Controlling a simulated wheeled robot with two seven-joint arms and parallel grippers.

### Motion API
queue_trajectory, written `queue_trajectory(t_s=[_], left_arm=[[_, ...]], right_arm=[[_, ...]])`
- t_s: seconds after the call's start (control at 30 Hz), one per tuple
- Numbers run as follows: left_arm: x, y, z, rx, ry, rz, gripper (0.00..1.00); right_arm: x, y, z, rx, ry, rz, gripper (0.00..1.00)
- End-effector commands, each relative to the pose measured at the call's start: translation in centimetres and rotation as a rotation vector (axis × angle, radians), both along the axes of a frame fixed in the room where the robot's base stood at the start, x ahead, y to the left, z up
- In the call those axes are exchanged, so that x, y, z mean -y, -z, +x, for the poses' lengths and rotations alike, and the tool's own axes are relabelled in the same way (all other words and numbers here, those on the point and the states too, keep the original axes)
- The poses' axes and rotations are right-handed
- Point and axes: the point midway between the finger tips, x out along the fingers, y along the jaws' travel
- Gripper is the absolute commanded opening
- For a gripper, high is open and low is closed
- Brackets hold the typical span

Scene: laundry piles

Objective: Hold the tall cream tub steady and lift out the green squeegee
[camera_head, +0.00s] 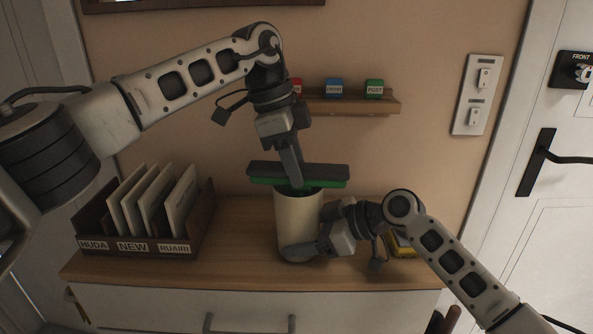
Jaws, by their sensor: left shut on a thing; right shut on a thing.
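The tall cream tub (298,222) stands upright on the wooden top of the cabinet, near the middle of the head view. The green squeegee (325,183) has a wide head with a dark upper part, lying across just above the tub's rim. Its handle is hidden, so I cannot see how deep it reaches into the tub. My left gripper (295,180) comes down from above and is shut on the squeegee near its head. My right gripper (303,251) comes in from the right and is shut on the tub low on its side.
A dark wooden letter rack (150,246) with several upright envelopes stands left of the tub. A yellow and dark item (402,246) lies partly hidden behind my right arm. A wall shelf (350,106) with small coloured blocks is behind. The cabinet top (235,235) is bare between rack and tub.

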Motion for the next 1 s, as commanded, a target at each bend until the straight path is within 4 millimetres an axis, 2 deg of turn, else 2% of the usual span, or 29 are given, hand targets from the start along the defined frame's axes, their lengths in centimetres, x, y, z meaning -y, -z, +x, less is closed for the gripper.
queue_trajectory(t_s=[0.43, 0.63, 0.93, 0.97, 1.0], left_arm=[[0.1, -8.5, 0.0, 0.004, -0.001, -0.002, 0.09], [0.1, -10.1, 0.0, 0.001, 0.0, -0.002, 0.09], [0.0, -10.3, 0.0, 0.0, 0.001, -0.002, 0.09], [0.0, -10.3, 0.0, 0.001, 0.001, -0.002, 0.09], [0.0, -10.3, 0.0, 0.001, 0.001, -0.002, 0.09]], right_arm=[[0.0, 0.0, 0.0, 0.0, 0.0, 0.0, 0.59], [0.0, 0.0, 0.0, 0.0, 0.0, 0.0, 0.59], [0.0, 0.0, 0.0, 0.0, 0.0, 0.0, 0.59], [0.0, 0.0, 0.0, 0.0, 0.0, 0.0, 0.74], [0.0, 0.0, 0.0, 0.0, 0.0, 0.0, 0.85]])
